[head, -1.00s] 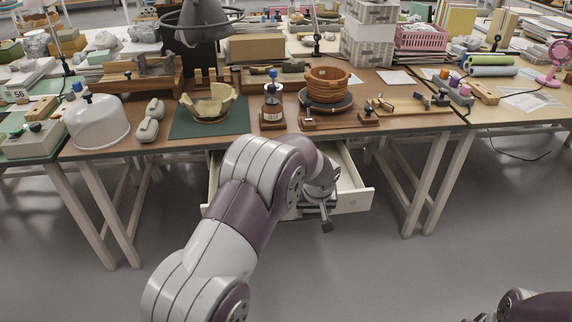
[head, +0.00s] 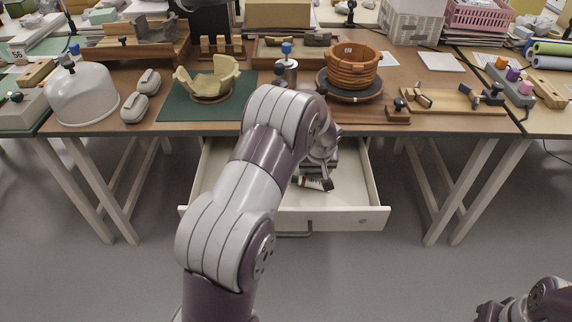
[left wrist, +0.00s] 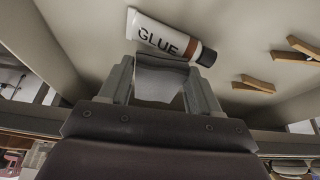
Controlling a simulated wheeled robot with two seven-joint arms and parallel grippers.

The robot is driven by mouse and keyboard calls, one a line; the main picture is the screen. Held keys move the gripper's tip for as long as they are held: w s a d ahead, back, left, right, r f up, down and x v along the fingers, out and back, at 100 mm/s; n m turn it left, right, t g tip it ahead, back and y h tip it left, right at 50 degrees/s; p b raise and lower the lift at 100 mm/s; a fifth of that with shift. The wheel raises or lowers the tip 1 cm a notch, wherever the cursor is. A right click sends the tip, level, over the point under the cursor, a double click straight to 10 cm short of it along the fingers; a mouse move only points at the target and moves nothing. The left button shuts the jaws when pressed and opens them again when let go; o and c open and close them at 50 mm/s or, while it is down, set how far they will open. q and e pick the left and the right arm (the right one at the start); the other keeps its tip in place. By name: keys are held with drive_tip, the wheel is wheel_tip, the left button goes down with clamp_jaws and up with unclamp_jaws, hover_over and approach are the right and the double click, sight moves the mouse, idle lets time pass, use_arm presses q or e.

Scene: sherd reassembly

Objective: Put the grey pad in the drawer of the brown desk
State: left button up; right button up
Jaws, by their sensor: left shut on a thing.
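The drawer (head: 340,219) of the brown desk (head: 455,126) is pulled out, with its cream front and dark handle below the tabletop. My left gripper (head: 322,176) is over the inside of the drawer, partly hidden by my own arm. In the left wrist view its two fingers (left wrist: 160,85) are shut on the grey pad (left wrist: 158,84), a small pale grey piece. The drawer's light floor lies behind the pad. I cannot tell whether the pad touches it. My right gripper is outside the view; only part of that arm shows at the lower right.
A glue tube (left wrist: 165,36) lies in the drawer close to the pad, with wooden pegs (left wrist: 255,83) to its right. On the desktop are a broken bowl (head: 208,80) on a green mat (head: 172,108), a coiled clay pot (head: 352,68) and a clear dome (head: 82,97).

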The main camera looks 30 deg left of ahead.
use_arm(q)
drive_tip(key=a, duration=0.6)
drive_tip(key=s+a, duration=0.1)
drive_tip(key=a, duration=0.2)
drive_tip(key=shift+f, duration=0.1)
wheel_tip(320, 180, down, 4)
drive_tip(key=shift+s+r+b, duration=0.1)
drive_tip(key=shift+r+b, duration=0.1)
drive_tip(key=shift+b, duration=0.3)
drive_tip(key=shift+a+r, duration=0.1)
drive_tip(key=o, duration=1.1)
